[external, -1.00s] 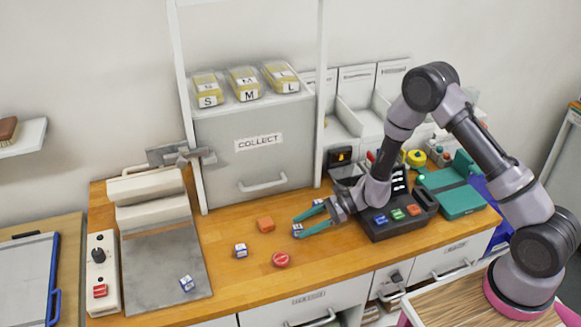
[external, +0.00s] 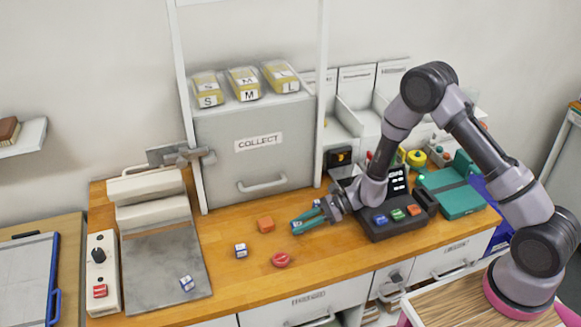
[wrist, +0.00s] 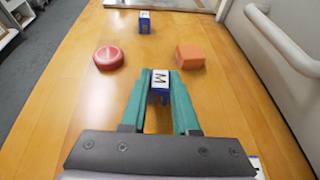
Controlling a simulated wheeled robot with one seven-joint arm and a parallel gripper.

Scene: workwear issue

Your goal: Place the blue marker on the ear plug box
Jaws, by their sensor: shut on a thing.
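My gripper (external: 295,226) is low over the wooden counter and shut on a small blue block with a white top marked M (wrist: 160,80), which I take as a blue marker. In the wrist view the block sits between my green fingertips; in the external view the fingers mostly hide it. Similar blue-and-white blocks stand on the counter (external: 241,250) and on the grey plate (external: 187,283). No label shows which thing is the ear plug box. A plain orange block (external: 266,224) lies behind and left of my gripper.
A round red piece (external: 281,260) lies left of and nearer than my gripper. The COLLECT cabinet (external: 258,160) stands behind, with yellow boxes S, M and L on top. A dark console (external: 392,222) with coloured buttons is at right. Bare counter (external: 225,285) lies at front left.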

